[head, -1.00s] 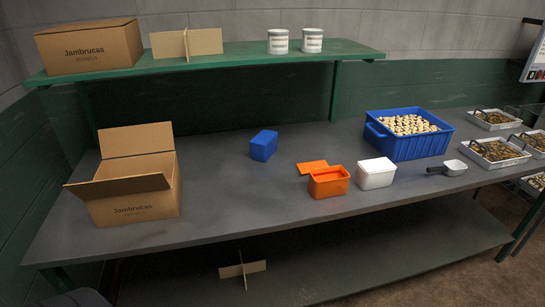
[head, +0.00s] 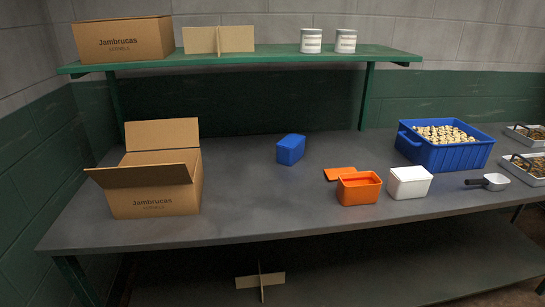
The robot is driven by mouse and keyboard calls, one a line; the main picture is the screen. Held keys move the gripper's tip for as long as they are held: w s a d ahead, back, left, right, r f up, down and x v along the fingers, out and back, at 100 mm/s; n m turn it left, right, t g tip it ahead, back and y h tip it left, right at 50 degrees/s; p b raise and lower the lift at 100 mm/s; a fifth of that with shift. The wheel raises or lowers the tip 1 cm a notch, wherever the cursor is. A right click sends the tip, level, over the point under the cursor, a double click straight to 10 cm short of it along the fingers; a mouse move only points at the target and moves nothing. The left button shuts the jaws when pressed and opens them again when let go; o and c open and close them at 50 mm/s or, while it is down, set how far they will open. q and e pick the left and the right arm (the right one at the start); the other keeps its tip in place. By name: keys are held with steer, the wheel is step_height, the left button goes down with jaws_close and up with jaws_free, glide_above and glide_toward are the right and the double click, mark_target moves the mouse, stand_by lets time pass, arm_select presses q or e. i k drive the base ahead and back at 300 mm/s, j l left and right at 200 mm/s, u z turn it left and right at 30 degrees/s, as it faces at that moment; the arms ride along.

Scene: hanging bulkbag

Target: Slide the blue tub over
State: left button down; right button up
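A small blue tub (head: 290,150) stands by itself towards the back middle of the grey workbench (head: 250,205). It is apart from the things around it, and whether its top is open or closed is hard to tell. A larger blue bin (head: 460,157), full of pale round pieces, stands further right on the bench. Neither of my grippers shows in the head view.
An open cardboard box (head: 155,202) stands left. An orange tub (head: 359,190), an orange lid (head: 335,174), a white tub (head: 409,184) and a scoop (head: 494,182) lie right. A green shelf (head: 270,56) crosses above. Bench around the small blue tub is clear.

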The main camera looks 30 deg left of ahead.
mark_target(285, 156)
steer(key=i+l+u, duration=0.1)
steer(key=u, duration=0.25)
steer(key=i+l+u, duration=0.4)
steer(key=u, duration=0.25)
